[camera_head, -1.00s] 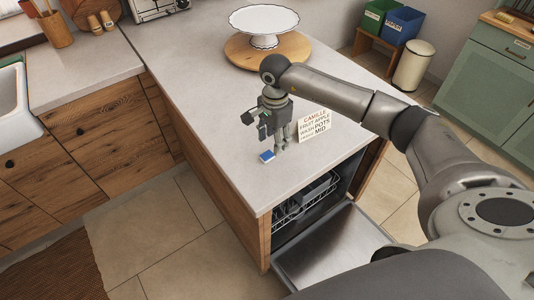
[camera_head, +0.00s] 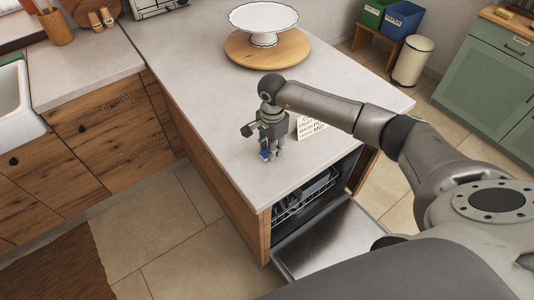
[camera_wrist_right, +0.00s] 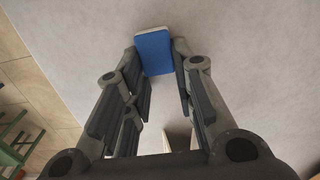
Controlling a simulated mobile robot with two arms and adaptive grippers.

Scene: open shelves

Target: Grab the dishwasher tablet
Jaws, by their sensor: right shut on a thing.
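The dishwasher tablet (camera_head: 265,155) is a small blue and white block on the light countertop, near its front left edge. My right gripper (camera_head: 269,152) points down at the counter with its fingers around the tablet. In the right wrist view the tablet (camera_wrist_right: 154,52) sits between the two fingertips (camera_wrist_right: 156,58), its blue face towards the camera, and the gripper is shut on it. The fingers partly hide the tablet in the head view. My left gripper is in neither view.
A small printed sign (camera_head: 310,127) stands just right of the gripper, partly behind my arm. A white cake stand (camera_head: 264,22) on a round wooden board (camera_head: 293,50) is at the back. Below the counter, the dishwasher door (camera_head: 328,240) is open. The counter left of the gripper is clear.

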